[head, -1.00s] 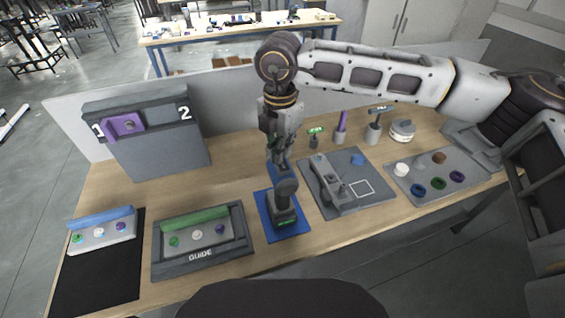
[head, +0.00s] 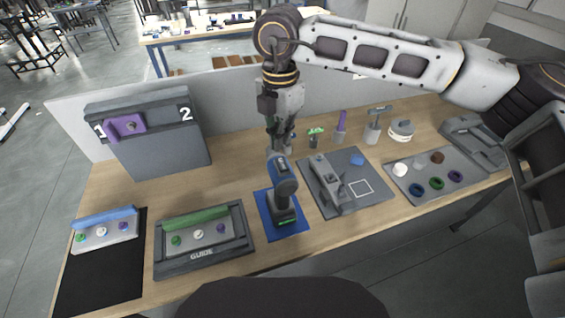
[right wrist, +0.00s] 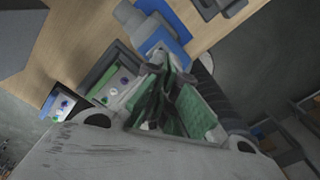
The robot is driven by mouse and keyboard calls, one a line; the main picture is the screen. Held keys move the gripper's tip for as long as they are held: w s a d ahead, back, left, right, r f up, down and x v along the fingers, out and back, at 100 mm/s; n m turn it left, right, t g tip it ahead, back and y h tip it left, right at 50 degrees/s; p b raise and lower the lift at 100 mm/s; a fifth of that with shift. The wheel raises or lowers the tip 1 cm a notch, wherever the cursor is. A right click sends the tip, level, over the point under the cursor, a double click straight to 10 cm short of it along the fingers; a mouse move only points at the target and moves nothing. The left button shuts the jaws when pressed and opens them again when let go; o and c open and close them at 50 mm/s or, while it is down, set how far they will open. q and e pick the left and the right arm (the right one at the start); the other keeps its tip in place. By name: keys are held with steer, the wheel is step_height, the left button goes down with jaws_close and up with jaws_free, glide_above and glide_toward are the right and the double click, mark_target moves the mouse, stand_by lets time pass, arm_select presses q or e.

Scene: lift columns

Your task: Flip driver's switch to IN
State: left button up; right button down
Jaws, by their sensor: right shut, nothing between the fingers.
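The driver (head: 283,188) is a blue and dark grey power drill standing upright on a blue mat (head: 296,227). A small green marking shows on its base. Its switch is too small to make out. In the head view my right gripper (head: 281,147) points down just behind and above the driver's top, shut and empty. A small gap or light contact with the driver cannot be told apart. My left gripper is in neither view.
The grey guide tray (head: 203,240) lies left of the driver, a grey fixture plate (head: 372,203) right. A parts tray (head: 440,167) stands farther right. Upright tools in holders (head: 340,128) are behind. A box marked 1 and 2 (head: 160,150) stands back left, with bare tabletop beside it.

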steer(key=shift+r, duration=0.85)
steer(key=shift+f, duration=0.1)
